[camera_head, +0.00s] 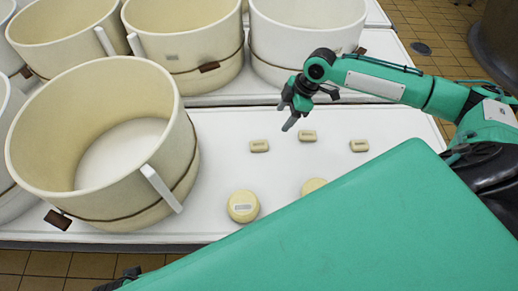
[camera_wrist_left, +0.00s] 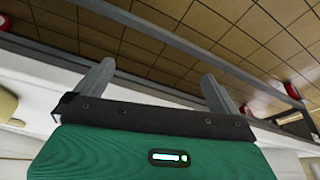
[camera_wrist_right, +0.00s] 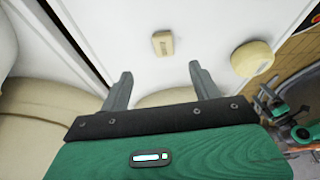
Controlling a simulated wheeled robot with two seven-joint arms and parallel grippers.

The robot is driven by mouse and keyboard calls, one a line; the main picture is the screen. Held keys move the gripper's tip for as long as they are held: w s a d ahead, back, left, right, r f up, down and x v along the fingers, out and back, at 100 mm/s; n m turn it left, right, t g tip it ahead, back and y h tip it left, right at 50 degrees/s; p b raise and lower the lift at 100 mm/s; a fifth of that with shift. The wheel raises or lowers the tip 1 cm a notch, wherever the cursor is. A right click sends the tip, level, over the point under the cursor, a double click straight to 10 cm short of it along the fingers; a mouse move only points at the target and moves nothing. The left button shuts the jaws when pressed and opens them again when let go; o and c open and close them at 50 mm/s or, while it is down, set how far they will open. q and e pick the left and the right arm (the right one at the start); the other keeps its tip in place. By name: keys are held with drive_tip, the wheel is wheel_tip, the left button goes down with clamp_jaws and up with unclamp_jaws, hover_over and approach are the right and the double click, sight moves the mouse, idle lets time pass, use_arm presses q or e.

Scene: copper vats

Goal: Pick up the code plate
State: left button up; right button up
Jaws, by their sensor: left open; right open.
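Three small cream plates with marked faces lie in a loose row on the white table: a left one (camera_head: 259,146), a middle one (camera_head: 307,136) and a right one (camera_head: 359,146). I cannot tell which is the code plate. My right gripper (camera_head: 287,116) is open and empty above the table, close to the left and middle plates. In the right wrist view its fingers (camera_wrist_right: 160,70) are apart, and one small plate (camera_wrist_right: 162,43) shows beyond them. My left gripper (camera_wrist_left: 157,70) is open and empty, facing the tiled floor, with no plate in its view.
Two round cream cheese-like pieces (camera_head: 243,206) (camera_head: 314,186) lie nearer; my green body partly hides the right one. A large cream vat (camera_head: 100,205) stands left on the white table (camera_head: 225,125). More tubs (camera_head: 190,45) stand behind.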

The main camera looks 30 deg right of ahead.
drive_tip(key=b, duration=0.1)
approach(260, 144)
wheel_tip(260, 144, down, 3)
drive_tip(key=shift+w+d+f, duration=0.1)
drive_tip(key=shift+d, duration=0.1)
drive_tip(key=a+f, duration=0.2)
drive_tip(key=a+f+b, duration=0.1)
drive_tip(key=f, duration=0.1)
drive_tip(key=shift+w+a, duration=0.2)
drive_tip(key=shift+w, duration=0.15)
drive_tip(key=shift+f, duration=0.25)
drive_tip(key=c, duration=1)
use_arm(q)
drive_tip(key=shift+t, duration=0.3)
drive_tip(key=v, duration=0.5)
drive_tip(key=shift+w+r, duration=0.15)
drive_tip(key=shift+r, duration=0.3)
use_arm(e)
drive_tip(key=shift+c, duration=0.4)
drive_tip(key=shift+r, duration=0.15)
